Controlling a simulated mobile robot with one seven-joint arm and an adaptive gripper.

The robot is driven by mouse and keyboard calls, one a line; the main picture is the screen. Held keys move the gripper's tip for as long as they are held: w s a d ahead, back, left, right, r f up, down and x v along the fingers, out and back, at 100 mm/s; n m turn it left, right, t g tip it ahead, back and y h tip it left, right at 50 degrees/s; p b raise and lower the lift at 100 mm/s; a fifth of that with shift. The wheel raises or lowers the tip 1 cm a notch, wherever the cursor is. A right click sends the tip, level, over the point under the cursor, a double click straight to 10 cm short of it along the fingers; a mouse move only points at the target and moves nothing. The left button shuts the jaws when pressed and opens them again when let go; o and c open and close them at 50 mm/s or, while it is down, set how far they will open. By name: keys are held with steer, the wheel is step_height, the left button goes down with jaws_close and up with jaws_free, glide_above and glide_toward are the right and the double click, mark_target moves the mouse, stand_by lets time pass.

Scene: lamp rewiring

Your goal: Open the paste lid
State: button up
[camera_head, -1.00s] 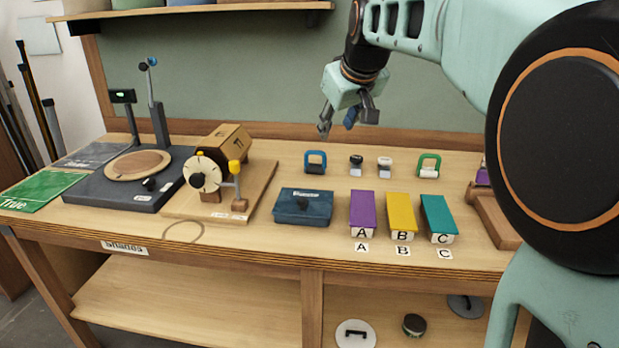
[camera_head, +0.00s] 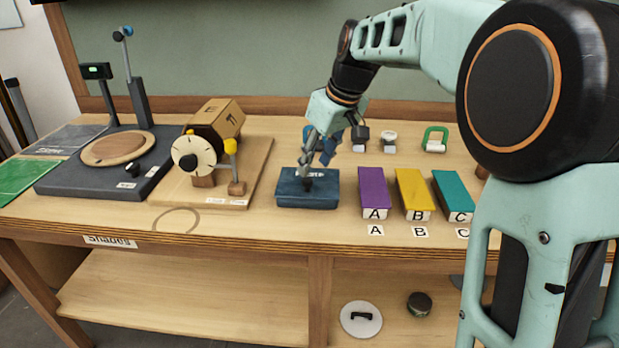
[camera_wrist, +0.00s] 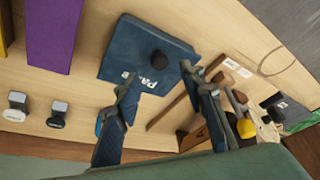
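The paste box is a dark blue box with a flat blue lid (camera_head: 291,190) on the workbench, left of the purple block. The lid also fills the upper middle of the wrist view (camera_wrist: 135,50), with white lettering partly visible. A dark round knob (camera_wrist: 159,60) stands up from the lid. My gripper (camera_head: 314,166) is over the box, pointing down. In the wrist view its two blue-padded fingers (camera_wrist: 160,76) are spread apart with nothing between them. The knob lies just beyond the fingertips in that view; I cannot tell the exact height gap.
Purple (camera_head: 373,190), yellow (camera_head: 413,193) and teal (camera_head: 453,195) blocks, marked A, B and C, lie right of the box. A crank device (camera_head: 215,140) stands on a board to the left. Bench in front is mostly clear.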

mark_target(308, 180)
steer(key=x, duration=0.6)
steer(key=shift+r+b, duration=0.1)
steer(key=shift+b, duration=0.25)
steer(key=shift+c, duration=0.5)
jaws_close()
